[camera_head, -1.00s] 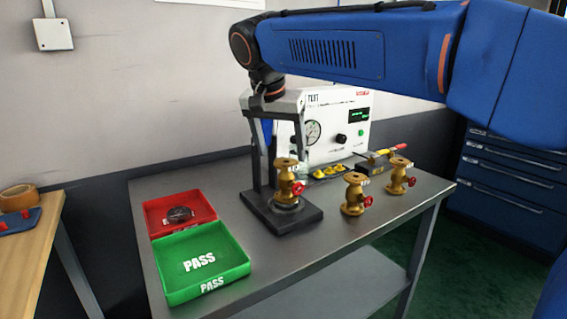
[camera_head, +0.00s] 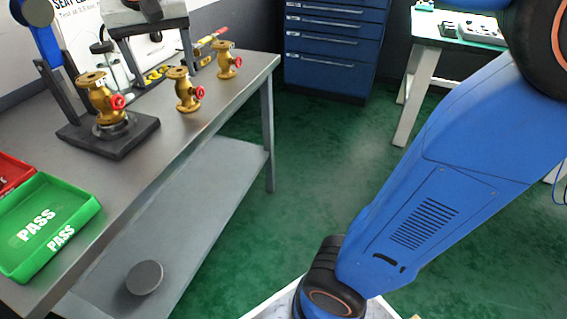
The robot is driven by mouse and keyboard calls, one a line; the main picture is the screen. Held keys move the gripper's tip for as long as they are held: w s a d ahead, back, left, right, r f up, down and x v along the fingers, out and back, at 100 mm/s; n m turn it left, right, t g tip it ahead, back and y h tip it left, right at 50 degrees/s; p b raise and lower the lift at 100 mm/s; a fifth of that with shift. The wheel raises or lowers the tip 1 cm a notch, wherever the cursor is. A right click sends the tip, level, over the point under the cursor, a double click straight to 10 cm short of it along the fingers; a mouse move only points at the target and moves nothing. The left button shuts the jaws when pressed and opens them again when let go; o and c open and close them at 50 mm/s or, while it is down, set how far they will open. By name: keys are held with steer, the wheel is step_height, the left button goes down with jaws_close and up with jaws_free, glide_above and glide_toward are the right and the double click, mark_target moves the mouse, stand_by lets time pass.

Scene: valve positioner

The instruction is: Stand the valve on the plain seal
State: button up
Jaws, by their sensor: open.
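A brass valve with a red handwheel (camera_head: 101,98) stands upright on a round grey seat (camera_head: 111,130) on the black base (camera_head: 132,140) of the test stand. Two similar valves stand on the bench to its right, a middle one (camera_head: 184,92) and a far one (camera_head: 227,62). My gripper (camera_head: 163,76) hangs at the top left, its fingers pointing down and apart with no valve between them. It appears above and behind the valves; its exact depth is hard to judge. I cannot tell which part is the plain seal.
The green PASS tray (camera_head: 84,207) and part of a red tray (camera_head: 12,168) lie at the bench's left. The stand's blue lever (camera_head: 42,32) rises behind. A grey disc (camera_head: 145,277) shows over the lower shelf. Drawers (camera_head: 333,45) stand beyond the open green floor.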

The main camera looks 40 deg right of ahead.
steer(key=s+d+f+n, duration=0.1)
steer(key=s+d+f, duration=0.7)
steer(key=s+f, duration=0.2)
steer(key=s+d+f+n, duration=0.1)
steer(key=s+d+f, duration=0.6)
steer(key=s+f, duration=0.3)
steer(key=shift+d+f+t+y, duration=0.4)
steer(key=shift+f, duration=0.35)
